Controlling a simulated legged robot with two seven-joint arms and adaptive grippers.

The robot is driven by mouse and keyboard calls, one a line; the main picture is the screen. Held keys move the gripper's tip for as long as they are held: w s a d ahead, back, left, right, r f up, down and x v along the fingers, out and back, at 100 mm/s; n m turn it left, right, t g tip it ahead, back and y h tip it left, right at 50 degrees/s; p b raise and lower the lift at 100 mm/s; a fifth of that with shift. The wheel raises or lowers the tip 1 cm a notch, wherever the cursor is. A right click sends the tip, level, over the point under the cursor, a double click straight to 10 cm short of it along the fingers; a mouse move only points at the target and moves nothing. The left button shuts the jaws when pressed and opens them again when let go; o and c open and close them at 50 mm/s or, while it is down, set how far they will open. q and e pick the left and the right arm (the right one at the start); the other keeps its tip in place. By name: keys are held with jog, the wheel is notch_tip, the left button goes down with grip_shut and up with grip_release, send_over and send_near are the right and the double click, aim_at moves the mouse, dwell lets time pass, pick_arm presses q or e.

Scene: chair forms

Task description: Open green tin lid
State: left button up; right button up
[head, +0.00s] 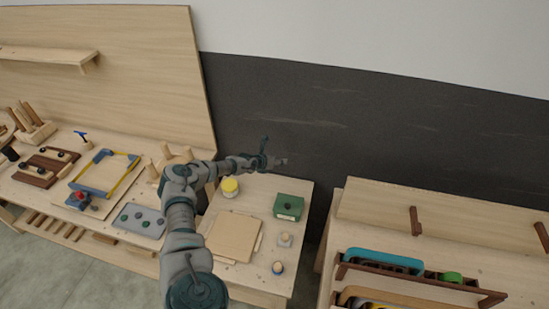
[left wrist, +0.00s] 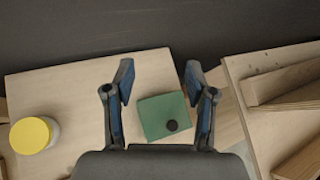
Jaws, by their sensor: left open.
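The green tin (head: 289,207) stands on the small middle table, towards its back right. Its green lid (left wrist: 158,112) is on, with a dark round knob (left wrist: 172,125) on top. My left gripper (head: 272,153) is in the air above the table's back edge, behind and left of the tin. In the left wrist view its open fingers (left wrist: 158,82) frame the tin from above. The fingers appear apart from the tin, with nothing between them. My right gripper is not in view.
A yellow-lidded jar (head: 229,187) stands left of the tin and also shows in the left wrist view (left wrist: 33,134). A flat wooden board (head: 234,236) and two small knobbed pieces lie in front. A rack (head: 410,275) stands on the right bench, across a gap.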

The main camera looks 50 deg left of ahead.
pick_arm(q)
jog(key=shift+s+a+r, duration=0.15)
jog(key=shift+s+r, duration=0.1)
jog(key=shift+r, duration=0.4)
jog(key=shift+s+a+r, duration=0.15)
jog(key=shift+s+r, duration=0.1)
jog(key=shift+r, duration=0.35)
jog(key=shift+r, duration=0.1)
jog(key=v, duration=0.7)
jog(key=shift+s, duration=0.2)
jog(key=shift+w+a, duration=0.1)
dwell(0.3)
